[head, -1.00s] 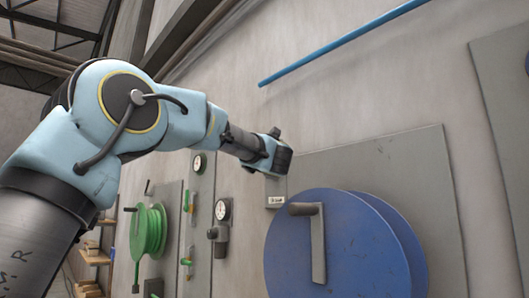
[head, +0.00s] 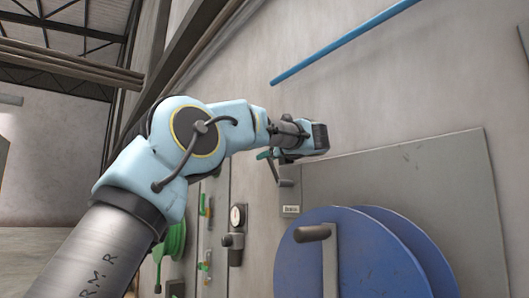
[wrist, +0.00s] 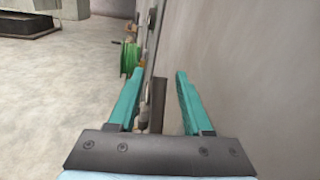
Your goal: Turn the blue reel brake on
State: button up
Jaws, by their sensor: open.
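The blue reel (head: 345,260), with a grey crank on its face, is at the lower right in the head view. A small label plate (head: 290,211) is on the panel above its left edge; its text is too small to read surely. A small grey lever-like part (head: 287,175) sits just above the label, partly hidden by my gripper. My gripper (head: 266,156) is beside it, close to the wall; contact cannot be told. In the wrist view my gripper (wrist: 156,72) has its teal fingers apart, with a dark upright bar (wrist: 156,117) showing between them.
A green reel (head: 174,240), a gauge (head: 238,216) and green-handled valves (head: 205,205) are along the wall to the left. A blue pipe (head: 345,42) runs above. The wrist view shows open floor (wrist: 60,90) at left and wall close at right.

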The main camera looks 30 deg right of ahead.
jog(key=w+p, duration=0.1)
jog(key=w, duration=0.2)
grip_shut()
dwell(0.5)
dwell(1.0)
